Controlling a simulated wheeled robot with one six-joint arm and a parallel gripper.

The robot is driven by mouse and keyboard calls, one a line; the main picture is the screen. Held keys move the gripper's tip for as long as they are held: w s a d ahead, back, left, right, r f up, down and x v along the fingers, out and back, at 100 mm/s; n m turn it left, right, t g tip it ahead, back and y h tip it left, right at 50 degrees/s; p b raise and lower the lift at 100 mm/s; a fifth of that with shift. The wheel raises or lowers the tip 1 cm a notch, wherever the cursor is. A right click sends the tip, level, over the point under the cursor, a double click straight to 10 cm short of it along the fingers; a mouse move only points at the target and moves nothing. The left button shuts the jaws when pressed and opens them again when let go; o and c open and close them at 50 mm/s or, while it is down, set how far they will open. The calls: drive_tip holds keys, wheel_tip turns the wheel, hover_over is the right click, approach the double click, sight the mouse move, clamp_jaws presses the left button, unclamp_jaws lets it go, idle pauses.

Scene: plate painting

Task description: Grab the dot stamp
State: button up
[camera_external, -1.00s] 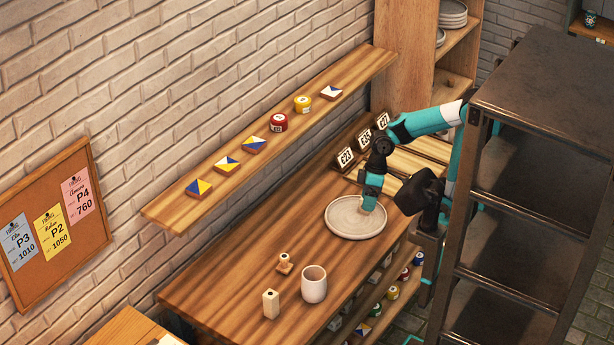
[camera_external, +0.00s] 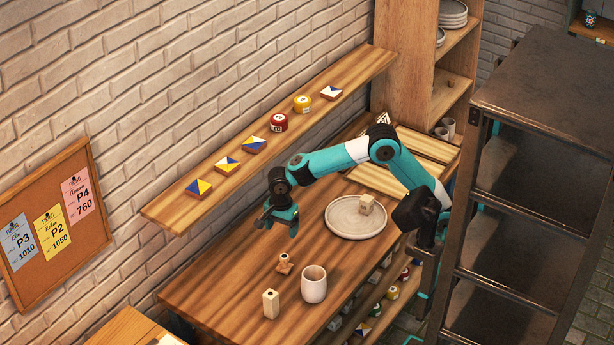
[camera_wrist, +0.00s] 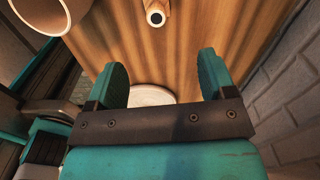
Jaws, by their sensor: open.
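My gripper (camera_external: 278,228) is open and empty above the wooden table, left of the plate. Its fingers also show in the wrist view (camera_wrist: 163,65). A small stamp with a square wooden base and a pale, dark-ended knob (camera_external: 284,261) stands on the table below the gripper, nearer the camera. Its knob shows at the top of the wrist view (camera_wrist: 156,16), beyond the fingertips. A taller pale block with a dark spot on top (camera_external: 270,305) stands nearby. I cannot tell which piece is the dot stamp.
A white cup (camera_external: 314,285) stands close right of the small stamp; its rim shows in the wrist view (camera_wrist: 38,14). A wall shelf (camera_external: 328,108) with paint pots and patterned tiles runs behind the table. The table between plate and stamp is clear.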

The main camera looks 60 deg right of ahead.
hover_over(285, 266)
drive_tip(key=w, duration=0.1)
drive_tip(key=f, duration=1)
drive_tip(key=shift+d+f, duration=0.2)
drive_tip(key=shift+d, duration=0.05)
drive_tip(key=f, duration=0.5)
drive_tip(key=shift+s+f, duration=0.15)
drive_tip(key=shift+s, duration=0.05)
drive_tip(key=c, duration=1)
